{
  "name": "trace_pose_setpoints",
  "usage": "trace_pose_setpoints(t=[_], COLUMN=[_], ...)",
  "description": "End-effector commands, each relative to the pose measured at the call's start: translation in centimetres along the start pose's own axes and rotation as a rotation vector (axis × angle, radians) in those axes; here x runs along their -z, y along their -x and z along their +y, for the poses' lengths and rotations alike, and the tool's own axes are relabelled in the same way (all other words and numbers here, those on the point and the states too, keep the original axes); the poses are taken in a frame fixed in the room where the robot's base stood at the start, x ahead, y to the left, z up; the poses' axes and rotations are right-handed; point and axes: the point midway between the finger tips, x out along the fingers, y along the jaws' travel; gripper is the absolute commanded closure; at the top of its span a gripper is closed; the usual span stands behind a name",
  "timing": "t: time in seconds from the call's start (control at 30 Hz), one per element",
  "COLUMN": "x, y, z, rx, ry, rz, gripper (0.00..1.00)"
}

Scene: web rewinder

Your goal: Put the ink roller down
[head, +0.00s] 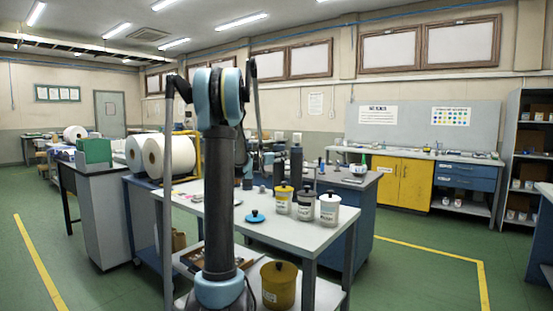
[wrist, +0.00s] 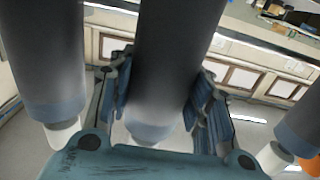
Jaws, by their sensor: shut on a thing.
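In the wrist view my gripper (wrist: 160,100) is shut on a dark grey ink roller (wrist: 178,45) with a blue-grey band and a pale end. One finger lies along each side of it. Similar dark cylinders stand apart from it at the left (wrist: 48,55) and the lower right (wrist: 305,125). In the head view my arm's upright link covers part of the middle, and my gripper is hard to make out behind the near table. A dark upright cylinder (head: 296,166) shows there; I cannot tell if it is the held one. What is under the held roller is not clear.
The near grey table (head: 290,233) carries several lidded jars (head: 306,203) and a blue lid (head: 255,217). A yellow pot (head: 271,287) is on its lower shelf. White web rolls (head: 170,155) are at left. Green floor (head: 420,285) is free at right.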

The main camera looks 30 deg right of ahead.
Motion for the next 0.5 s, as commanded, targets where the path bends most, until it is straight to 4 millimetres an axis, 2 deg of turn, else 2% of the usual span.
trace_pose_setpoints(t=[0.07, 0.1, 0.2, 0.5], x=[-0.17, -0.25, -0.22, -0.22], y=[0.0, 0.0, 0.01, 0.03], z=[-0.03, -0.04, -0.04, -0.05], rx=[0.0, 0.0, 0.0, 0.001], ry=[0.0, 0.0, 0.0, 0.0], rz=[0.0, 0.0, 0.0, 0.0], gripper=[0.83, 0.52, 0.35, 0.35])
